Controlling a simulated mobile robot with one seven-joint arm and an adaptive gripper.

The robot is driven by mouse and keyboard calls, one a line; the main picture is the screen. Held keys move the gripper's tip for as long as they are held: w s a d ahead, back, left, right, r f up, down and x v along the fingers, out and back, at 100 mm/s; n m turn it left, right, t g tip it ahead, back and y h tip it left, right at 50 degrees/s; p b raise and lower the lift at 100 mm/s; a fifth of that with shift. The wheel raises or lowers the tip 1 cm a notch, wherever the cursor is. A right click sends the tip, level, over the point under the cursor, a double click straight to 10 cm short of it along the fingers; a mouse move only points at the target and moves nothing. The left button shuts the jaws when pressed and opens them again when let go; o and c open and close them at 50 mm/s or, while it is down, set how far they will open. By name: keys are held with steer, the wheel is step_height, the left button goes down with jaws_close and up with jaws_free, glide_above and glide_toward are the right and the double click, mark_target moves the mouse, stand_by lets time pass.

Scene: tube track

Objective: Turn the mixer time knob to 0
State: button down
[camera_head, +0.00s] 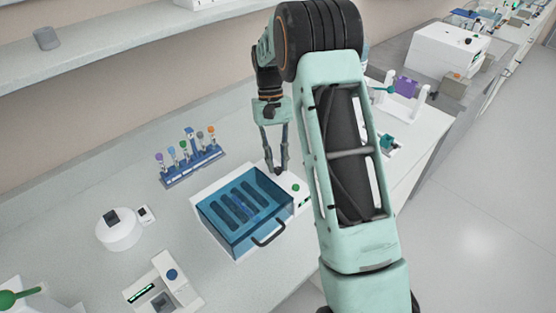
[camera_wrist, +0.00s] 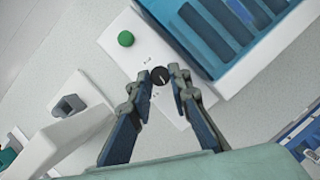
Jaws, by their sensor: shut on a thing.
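The mixer (camera_head: 199,197) is a white box with a blue see-through lid (camera_head: 224,205). Its control panel is on the right side, with a green button (camera_head: 295,188) that also shows in the wrist view (camera_wrist: 126,39). The black time knob (camera_wrist: 160,75) has a pale pointer line and small marks on the white panel around it. The number that the pointer faces is too small to read. My gripper (camera_wrist: 161,79) is shut on the knob, with one finger on each side. In the head view, my gripper (camera_head: 278,170) points down at the panel and partly hides the knob.
A blue rack (camera_head: 195,165) with capped tubes stands behind the mixer. A round white device (camera_head: 118,235) and a white device with a blue knob (camera_head: 165,290) are to the left. The mixer's dark lid handle (camera_head: 268,236) sticks out in front.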

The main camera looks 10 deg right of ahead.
steer(key=shift+a+n+h, duration=0.1)
steer(key=shift+n+h, duration=0.2)
steer(key=shift+n, duration=0.4)
steer(key=c, duration=1.8)
jaws_free()
steer(key=shift+o, duration=0.2)
steer(key=shift+r, duration=0.1)
steer(key=v, duration=1.1)
steer(key=shift+r, duration=0.4)
steer(key=shift+w, duration=0.1)
